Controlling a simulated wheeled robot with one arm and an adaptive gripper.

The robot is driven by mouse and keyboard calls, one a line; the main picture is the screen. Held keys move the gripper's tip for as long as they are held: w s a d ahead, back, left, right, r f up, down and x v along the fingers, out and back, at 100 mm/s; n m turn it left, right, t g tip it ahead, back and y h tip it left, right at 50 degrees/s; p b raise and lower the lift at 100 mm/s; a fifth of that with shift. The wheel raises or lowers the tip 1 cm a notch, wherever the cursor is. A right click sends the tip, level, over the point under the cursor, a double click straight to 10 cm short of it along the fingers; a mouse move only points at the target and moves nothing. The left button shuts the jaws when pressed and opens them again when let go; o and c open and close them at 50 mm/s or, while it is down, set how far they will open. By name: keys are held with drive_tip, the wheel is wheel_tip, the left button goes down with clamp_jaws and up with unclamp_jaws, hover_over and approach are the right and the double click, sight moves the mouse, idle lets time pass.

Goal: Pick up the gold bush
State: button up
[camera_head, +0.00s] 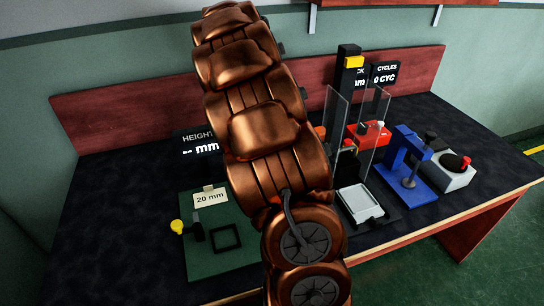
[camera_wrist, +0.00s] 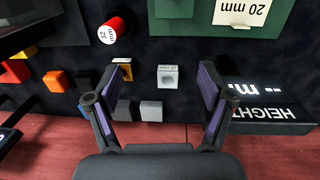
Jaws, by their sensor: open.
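In the wrist view, a small gold-yellow block with a pale label (camera_wrist: 118,76), which looks like the gold bush, lies on the dark table top. It is partly hidden behind the left finger. My gripper (camera_wrist: 165,74) is open and empty, its two fingers spread wide. A light grey block with a label and a round recess (camera_wrist: 168,79) shows between the fingertips, to the right of the gold one. I cannot tell how far above the table the fingers are. In the head view, my arm hides the gripper and these blocks.
A red cylinder marked 32 mm (camera_wrist: 112,30) and several orange, black, blue and grey blocks lie close by. The height display (camera_wrist: 265,118) is at the right. In the head view, a green plate (camera_head: 215,262), a clear-sided press (camera_head: 349,70) and a blue fixture (camera_head: 405,165) stand on the bench.

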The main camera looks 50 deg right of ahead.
drive_tip(key=w+d+f+b, duration=0.1)
drive_tip(key=w+d+f, duration=0.1)
drive_tip(key=d+f, duration=0.35)
drive_tip(key=w+d+f+b, duration=0.1)
drive_tip(key=w+d+f, duration=0.15)
drive_tip(key=d, duration=0.55)
drive_tip(key=shift+t+y, duration=0.3)
drive_tip(key=shift+t, duration=0.1)
drive_tip(key=shift+s+d+f+p, duration=0.1)
drive_tip(key=shift+d+f+p, duration=0.15)
drive_tip(key=shift+f, duration=1.2)
drive_tip(key=shift+w+d+f+p, duration=0.15)
drive_tip(key=shift+f+p, duration=0.1)
drive_tip(key=shift+f, duration=1.2)
drive_tip(key=shift+s+d+f+p, duration=0.15)
drive_tip(key=shift+d+f+p, duration=0.1)
drive_tip(key=shift+f, duration=1.2)
drive_tip(key=c, duration=1.4)
drive_tip(key=shift+r+b, duration=0.55)
drive_tip(key=shift+r, duration=4.45)
